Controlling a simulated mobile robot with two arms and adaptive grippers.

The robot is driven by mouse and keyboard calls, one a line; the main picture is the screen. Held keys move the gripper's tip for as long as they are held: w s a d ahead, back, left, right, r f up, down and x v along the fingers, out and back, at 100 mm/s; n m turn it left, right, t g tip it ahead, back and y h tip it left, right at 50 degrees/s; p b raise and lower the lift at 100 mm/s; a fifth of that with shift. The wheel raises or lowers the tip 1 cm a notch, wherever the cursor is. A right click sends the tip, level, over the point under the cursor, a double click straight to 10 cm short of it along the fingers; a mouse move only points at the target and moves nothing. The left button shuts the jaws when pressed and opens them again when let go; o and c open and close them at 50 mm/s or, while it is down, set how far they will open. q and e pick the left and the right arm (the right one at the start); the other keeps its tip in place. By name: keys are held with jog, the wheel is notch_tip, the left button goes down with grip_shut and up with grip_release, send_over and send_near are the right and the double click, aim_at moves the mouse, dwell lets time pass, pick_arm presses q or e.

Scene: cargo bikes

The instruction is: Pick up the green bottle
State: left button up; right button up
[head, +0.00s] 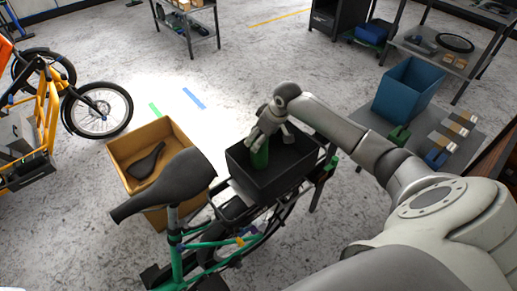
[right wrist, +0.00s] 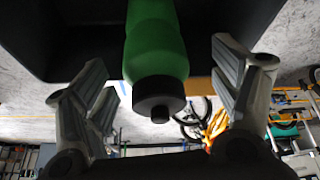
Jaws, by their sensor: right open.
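The green bottle (head: 260,158) stands in the black crate (head: 287,179) on the rear of the green bike. In the right wrist view the bottle (right wrist: 155,48) has a black cap that points toward the camera. My right gripper (head: 268,138) is above the crate, around the top of the bottle. In the right wrist view its open fingers (right wrist: 160,60) are on either side of the bottle, with a gap on both sides. My left gripper is not in view.
A black saddle (head: 178,178) of the green bike stands close to the crate's left. A cardboard box (head: 118,150) holding another saddle is on the floor. A table with a blue bin (head: 408,88) and small parts is at the right. A yellow bike (head: 48,100) stands far left.

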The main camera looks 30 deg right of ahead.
jog(key=x, duration=0.4)
jog(key=shift+w+d+f, duration=0.15)
jog(key=shift+w, duration=0.1)
jog(key=c, duration=1.1)
jog(key=shift+c, duration=0.2)
